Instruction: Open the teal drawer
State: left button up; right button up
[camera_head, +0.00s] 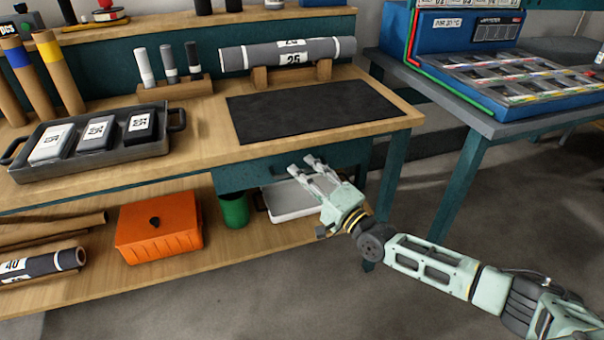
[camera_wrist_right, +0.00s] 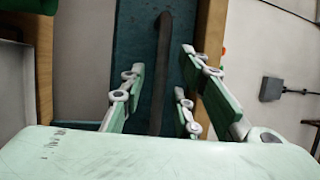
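The teal drawer (camera_head: 236,176) sits under the front edge of the wooden workbench in the head view and looks closed. In the right wrist view its teal front (camera_wrist_right: 133,45) runs as an upright strip, with a long dark handle (camera_wrist_right: 164,60) along it. My right gripper (camera_head: 305,168) is in front of the drawer's right part. In the wrist view my right gripper (camera_wrist_right: 160,88) is open, with the handle between its spread fingers. I cannot tell whether any finger touches the handle. My left gripper is not in view.
A black mat (camera_head: 315,110) lies on the workbench (camera_head: 205,135) above the drawer. An orange box (camera_head: 158,232), a green bin (camera_head: 234,210) and a white tray (camera_head: 290,203) stand on the shelf below. The floor in front is clear.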

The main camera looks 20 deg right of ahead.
jog(key=shift+w+a+r, duration=0.15)
jog(key=shift+w+a, duration=0.15)
jog(key=shift+w, duration=0.3)
grip_shut()
